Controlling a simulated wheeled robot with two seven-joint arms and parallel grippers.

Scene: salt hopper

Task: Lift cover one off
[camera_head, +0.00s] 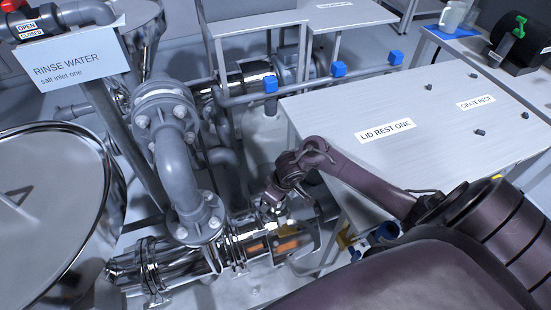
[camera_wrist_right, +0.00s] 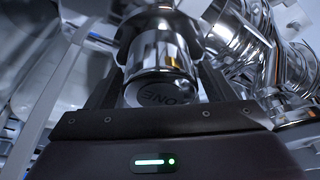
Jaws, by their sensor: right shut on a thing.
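Cover one (camera_wrist_right: 165,50) is a shiny steel cylinder in the right wrist view, with "ONE" on its dark end face. My right gripper (camera_wrist_right: 160,75) has its dark fingers on both sides of it and is shut on it. In the head view my right gripper (camera_head: 270,204) is low, over the steel pipework left of the table. Cover one cannot be clearly made out there. Whether it touches the pipework below is hidden. My left gripper is not in view.
The table (camera_head: 340,155) at right carries "LID REST ONE" and "CRATE REST" labels and is mostly bare, with a few small dark pegs. Grey pipe (camera_head: 172,150) and clamped steel pipework (camera_head: 165,265) crowd the left. A rail with blue blocks (camera_head: 338,69) runs behind the table.

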